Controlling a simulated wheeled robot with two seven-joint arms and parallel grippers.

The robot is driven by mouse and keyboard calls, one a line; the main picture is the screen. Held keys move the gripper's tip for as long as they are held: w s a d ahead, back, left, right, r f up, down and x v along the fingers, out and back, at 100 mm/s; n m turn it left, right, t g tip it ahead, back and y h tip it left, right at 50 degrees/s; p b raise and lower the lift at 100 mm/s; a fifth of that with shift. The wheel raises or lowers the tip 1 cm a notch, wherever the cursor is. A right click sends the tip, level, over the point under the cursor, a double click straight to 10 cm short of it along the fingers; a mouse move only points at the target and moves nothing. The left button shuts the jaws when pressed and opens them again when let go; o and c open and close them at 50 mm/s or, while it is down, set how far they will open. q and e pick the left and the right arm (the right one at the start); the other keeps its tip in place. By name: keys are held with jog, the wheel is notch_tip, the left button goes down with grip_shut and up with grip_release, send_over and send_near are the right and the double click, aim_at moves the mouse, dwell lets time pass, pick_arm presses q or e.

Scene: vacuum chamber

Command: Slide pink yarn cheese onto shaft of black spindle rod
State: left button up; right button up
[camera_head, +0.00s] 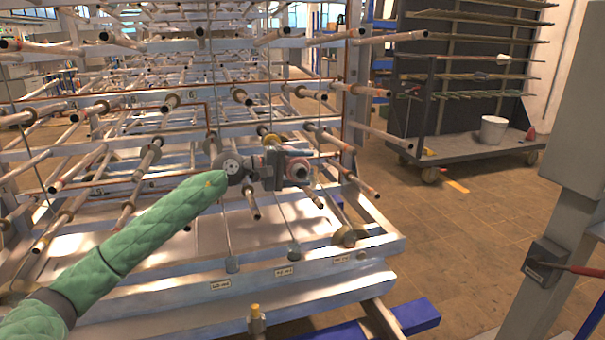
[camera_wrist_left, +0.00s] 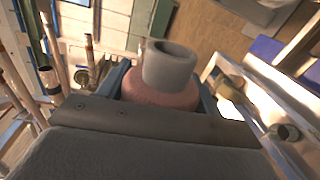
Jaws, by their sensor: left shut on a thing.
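The pink yarn cheese (camera_head: 298,171) is a short pink ring around a grey core tube. My left gripper (camera_head: 283,170) is shut on it and holds it in front of the rack. In the left wrist view the cheese (camera_wrist_left: 160,94) sits between the fingers, its grey tube (camera_wrist_left: 169,63) standing out toward the camera's far side. Many similar rods stick out of the rack around it, and I cannot tell in the head view which is the black spindle rod. In the wrist view one rod with a dark band (camera_wrist_left: 47,78) stands at the left, apart from the cheese. My right gripper is not in view.
The metal rack (camera_head: 330,262) has several rows of protruding rods, some close to my left gripper. A dark wheeled cart (camera_head: 460,148) with a white bucket (camera_head: 493,130) stands at the right back. A grey post (camera_head: 590,100) stands at the right.

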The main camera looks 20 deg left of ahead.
pick_arm(q)
jog(key=shift+w+a+f+b, duration=0.1)
jog(key=shift+w+a+b, duration=0.4)
jog(key=shift+w+b, duration=0.3)
jog(key=shift+w+a+f+b, duration=0.1)
jog(key=shift+w+a+b, duration=0.4)
jog(key=shift+w+b, duration=0.25)
jog(key=shift+a, duration=0.1)
jog(key=shift+w+a+r+b, duration=0.15)
jog(key=shift+w+r+b, duration=0.05)
jog(key=shift+b, duration=0.3)
